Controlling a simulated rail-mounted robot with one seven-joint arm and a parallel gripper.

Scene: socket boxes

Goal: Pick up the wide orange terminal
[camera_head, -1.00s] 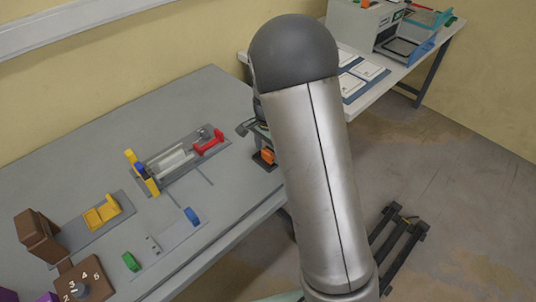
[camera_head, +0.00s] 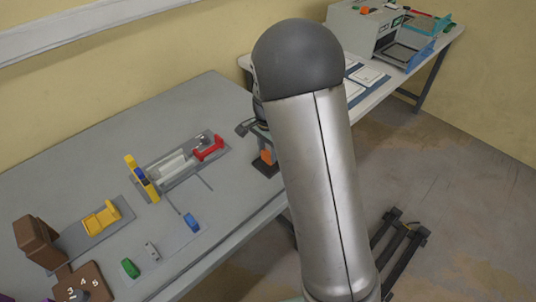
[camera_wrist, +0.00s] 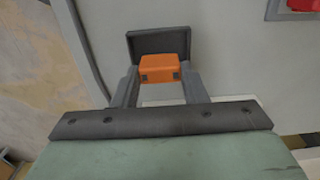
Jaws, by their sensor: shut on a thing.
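The wide orange terminal (camera_wrist: 161,69) is a small block between the two fingers of my gripper (camera_wrist: 161,77) in the wrist view. The gripper is shut on it, one finger against each side. A dark, shallow rectangular holder (camera_wrist: 160,43) lies just beyond the terminal. The terminal overlaps the holder's near edge in this view and seems to be raised a little above it. In the head view the orange terminal (camera_head: 266,157) shows just left of my arm, over the dark holder (camera_head: 264,169). My arm hides most of the gripper there.
On the grey table (camera_head: 190,105) stand a fixture with a red part (camera_head: 208,149), a yellow bar (camera_head: 141,178), a yellow socket piece (camera_head: 102,219), blue (camera_head: 192,222) and green (camera_head: 130,268) pieces, and brown blocks (camera_head: 38,240). A second table with a machine is at the back right.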

